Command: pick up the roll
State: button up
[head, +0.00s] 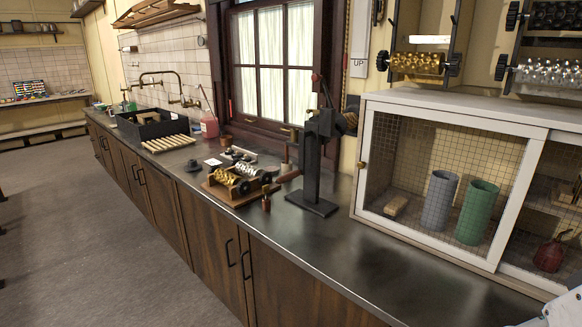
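Several patterned rolls are in view, and I cannot tell which one the task means. A brass roll with dark end wheels (417,64) rests on a wall rack at the upper right. A silvery roll (545,75) sits on the rack right of it, with a dark roll (556,15) above. On the counter, a wooden board (222,194) bears a device with a gold roll (228,178) and a silvery roll (247,169). My gripper is not in view; only a pale piece, probably of my arm, shows at the lower right corner.
A black upright press (319,160) stands on the steel counter (345,238) beside the board. A white mesh-front cabinet (455,113) holds grey and green cylinders. A black crate (152,126) and wooden slats (168,143) lie farther left. The near counter is clear.

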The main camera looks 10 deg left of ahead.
aim_at(226, 177)
jog(key=i+j, duration=0.25)
jog(key=j, duration=0.2)
jog(key=i+j, duration=0.2)
jog(key=j, duration=0.25)
jog(key=i+j, duration=0.25)
jog(key=j, duration=0.2)
jog(key=i+j+u, duration=0.1)
jog(key=i+j, duration=0.15)
jog(key=j, duration=0.25)
jog(key=i+j, duration=0.25)
jog(key=j, duration=0.15)
jog(key=i+j, duration=0.25)
jog(key=j, duration=0.2)
jog(key=i+j, duration=0.25)
jog(key=j, duration=0.2)
